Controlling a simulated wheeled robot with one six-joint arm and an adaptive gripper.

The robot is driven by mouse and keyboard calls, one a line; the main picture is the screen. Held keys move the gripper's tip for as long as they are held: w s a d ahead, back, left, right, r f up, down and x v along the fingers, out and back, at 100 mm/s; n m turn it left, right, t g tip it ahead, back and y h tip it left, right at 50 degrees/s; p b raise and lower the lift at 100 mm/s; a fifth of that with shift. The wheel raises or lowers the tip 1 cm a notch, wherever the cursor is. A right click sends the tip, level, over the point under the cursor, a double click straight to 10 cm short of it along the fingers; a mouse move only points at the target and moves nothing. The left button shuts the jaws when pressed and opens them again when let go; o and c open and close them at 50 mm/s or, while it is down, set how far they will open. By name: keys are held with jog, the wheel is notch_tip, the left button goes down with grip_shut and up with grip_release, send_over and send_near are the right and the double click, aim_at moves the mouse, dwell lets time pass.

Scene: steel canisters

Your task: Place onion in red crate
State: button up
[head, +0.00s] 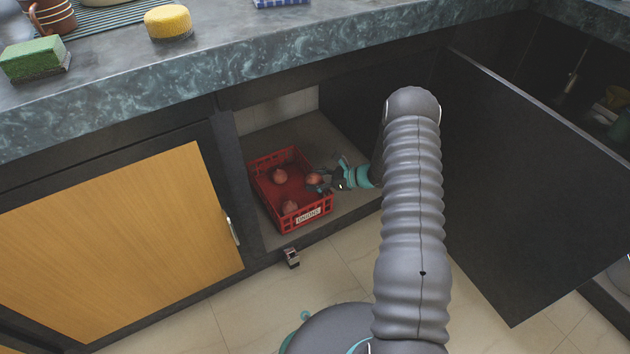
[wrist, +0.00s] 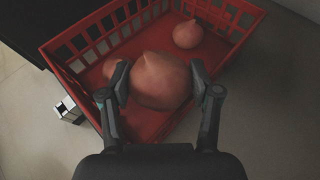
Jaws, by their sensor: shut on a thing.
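The red crate (head: 312,203) stands on the cabinet floor with a label reading "ONIONS" on its front; its slatted wall shows in the wrist view (wrist: 88,42). My gripper (head: 320,180) is at the crate's right side. In the wrist view my gripper (wrist: 159,82) is shut on a reddish onion (wrist: 161,84), which is over the crate's inside. The held onion also shows in the head view (head: 314,179). Two other onions lie in the crate: one at the back (head: 279,176) and one at the front (head: 290,207). Whether the held onion touches the crate floor is unclear.
The cabinet's left door (head: 110,240) is shut and a dark door (head: 540,190) stands open at the right. The countertop (head: 230,50) overhangs the opening and holds a green sponge (head: 32,58) and a yellow sponge (head: 168,21). Bare cabinet floor (head: 318,135) lies behind the crate.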

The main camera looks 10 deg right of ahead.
jog(key=shift+f, duration=0.45)
jog(key=o, duration=1.2)
jog(key=shift+s+f, duration=0.1)
jog(key=shift+f, duration=0.05)
